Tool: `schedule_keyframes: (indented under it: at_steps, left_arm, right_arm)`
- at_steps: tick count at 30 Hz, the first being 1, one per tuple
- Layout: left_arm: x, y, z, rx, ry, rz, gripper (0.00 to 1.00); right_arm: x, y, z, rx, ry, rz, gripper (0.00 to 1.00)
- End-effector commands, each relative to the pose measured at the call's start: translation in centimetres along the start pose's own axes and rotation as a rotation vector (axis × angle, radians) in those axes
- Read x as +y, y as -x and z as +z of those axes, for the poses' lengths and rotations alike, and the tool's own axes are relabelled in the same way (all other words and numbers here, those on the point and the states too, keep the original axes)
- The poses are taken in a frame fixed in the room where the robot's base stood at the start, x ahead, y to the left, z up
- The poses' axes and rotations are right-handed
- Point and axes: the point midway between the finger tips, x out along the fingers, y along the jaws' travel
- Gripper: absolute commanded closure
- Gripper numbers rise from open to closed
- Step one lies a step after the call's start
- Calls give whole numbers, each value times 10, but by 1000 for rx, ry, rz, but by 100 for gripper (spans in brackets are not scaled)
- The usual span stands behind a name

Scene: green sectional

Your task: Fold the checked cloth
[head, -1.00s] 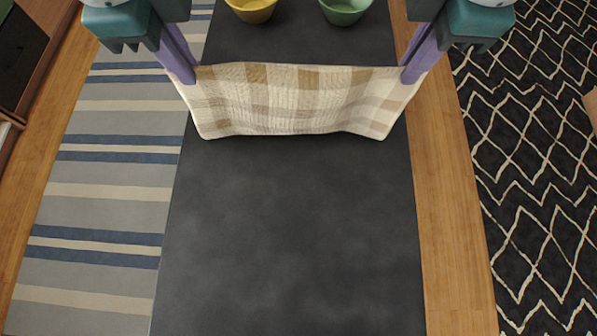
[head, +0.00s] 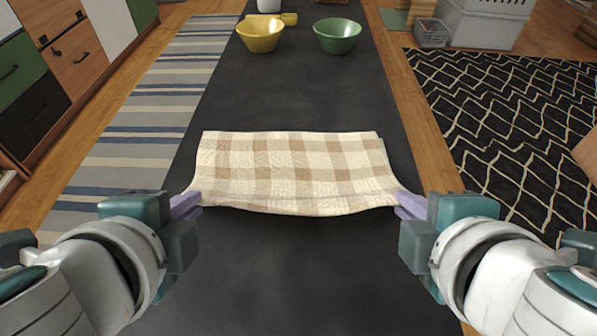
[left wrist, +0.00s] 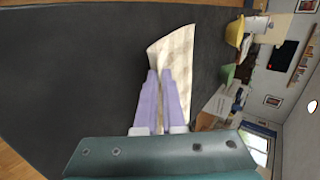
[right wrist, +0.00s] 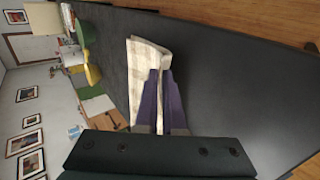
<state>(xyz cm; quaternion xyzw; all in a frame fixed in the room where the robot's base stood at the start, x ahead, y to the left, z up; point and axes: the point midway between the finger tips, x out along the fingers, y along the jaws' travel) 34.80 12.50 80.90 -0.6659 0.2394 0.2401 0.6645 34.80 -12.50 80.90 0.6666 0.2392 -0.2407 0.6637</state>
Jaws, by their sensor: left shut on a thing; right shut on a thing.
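The checked cloth (head: 293,170), cream and tan, lies across the dark tabletop (head: 290,270) as a wide band. Its far part rests on the table; its near edge sags slightly between my grippers. My left gripper (head: 190,203) is shut on the cloth's near left corner. My right gripper (head: 405,203) is shut on the near right corner. The cloth also shows between the fingers in the left wrist view (left wrist: 175,60) and the right wrist view (right wrist: 147,65). Whether the near edge touches the table is hard to tell.
A yellow bowl (head: 260,34) and a green bowl (head: 337,36) stand beyond the cloth, with a yellow item (head: 290,18) and a white container (head: 269,5) behind them. The table between bowls and cloth is clear, and so is the near part.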

Motion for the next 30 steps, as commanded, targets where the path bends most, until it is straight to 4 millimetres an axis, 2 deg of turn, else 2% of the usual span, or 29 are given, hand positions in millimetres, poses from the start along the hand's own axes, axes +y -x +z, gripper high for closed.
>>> schedule_keyframes:
  at_steps: [4,15,16,27,30]
  left_arm:
    - [8,-5,0,-1,-1,-49,100]
    - [9,-6,0,0,-3,-70,100]
    - [9,-6,0,0,-3,-70,92]
    - [9,-6,0,0,-4,-69,50]
    - [9,-6,0,0,-4,-69,45]
  right_arm:
    - [-8,-5,0,0,0,48,100]
    - [-8,-6,0,1,3,71,100]
    - [-8,-6,0,1,3,71,92]
    - [-8,-6,0,1,3,70,50]
    - [-8,-6,0,1,3,70,45]
